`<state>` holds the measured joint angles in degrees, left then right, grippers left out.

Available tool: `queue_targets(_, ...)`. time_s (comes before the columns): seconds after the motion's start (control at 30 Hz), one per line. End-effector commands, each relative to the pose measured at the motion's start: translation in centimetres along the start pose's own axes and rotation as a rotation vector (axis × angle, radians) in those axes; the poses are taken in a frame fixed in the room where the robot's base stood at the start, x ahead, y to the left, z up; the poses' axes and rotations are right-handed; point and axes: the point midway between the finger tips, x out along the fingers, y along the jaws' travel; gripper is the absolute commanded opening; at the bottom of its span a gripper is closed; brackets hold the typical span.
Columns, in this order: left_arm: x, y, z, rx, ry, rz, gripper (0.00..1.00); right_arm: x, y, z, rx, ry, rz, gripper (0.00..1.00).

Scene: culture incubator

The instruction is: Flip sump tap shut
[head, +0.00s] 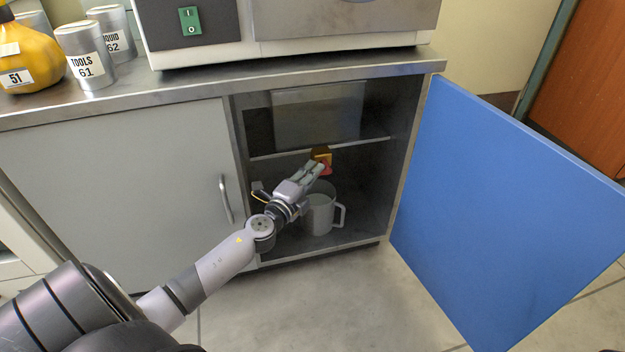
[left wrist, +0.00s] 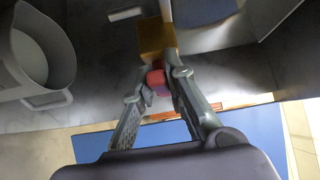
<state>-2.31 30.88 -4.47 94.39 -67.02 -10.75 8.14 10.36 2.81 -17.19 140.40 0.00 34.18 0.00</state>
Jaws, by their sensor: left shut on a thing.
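The sump tap (head: 326,167) shows as a small red handle on a yellow-brass body (head: 321,153), just under the shelf inside the open cabinet. My left gripper (head: 319,169) reaches into the cabinet and is shut on the red handle. In the left wrist view the red handle (left wrist: 157,80) sits between the two fingertips, and the brass body (left wrist: 156,38) is just beyond it. The fingers partly cover the handle. My right gripper is in neither view.
A white jug (head: 320,215) stands on the cabinet floor below the tap. A grey tank (head: 318,115) rests on the shelf. The blue door (head: 510,205) hangs open at the right. Canisters (head: 90,65) and a yellow container (head: 28,62) stand on the counter.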

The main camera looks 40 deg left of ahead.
Motion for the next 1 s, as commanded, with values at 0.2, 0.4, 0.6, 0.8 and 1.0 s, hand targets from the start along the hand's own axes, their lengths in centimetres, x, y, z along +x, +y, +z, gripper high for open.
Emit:
queue_targets(0.2, -0.06, 0.15, -0.07, -0.001, 0.002, 0.002, 0.00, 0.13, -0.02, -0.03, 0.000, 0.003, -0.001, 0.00)
queue_targets(0.4, -0.06, 0.17, -0.09, -0.001, 0.003, 0.002, 0.19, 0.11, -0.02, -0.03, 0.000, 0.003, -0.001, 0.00)
queue_targets(0.6, -0.04, 0.09, -0.06, -0.001, 0.002, 0.001, 0.32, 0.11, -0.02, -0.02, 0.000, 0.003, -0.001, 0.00)
queue_targets(0.8, -0.03, 0.04, -0.04, -0.001, 0.001, 0.000, 0.33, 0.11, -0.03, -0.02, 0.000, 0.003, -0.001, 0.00)
queue_targets(1.0, 0.01, -0.42, -0.04, 0.000, 0.002, -0.004, 0.33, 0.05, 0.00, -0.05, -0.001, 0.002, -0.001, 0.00)
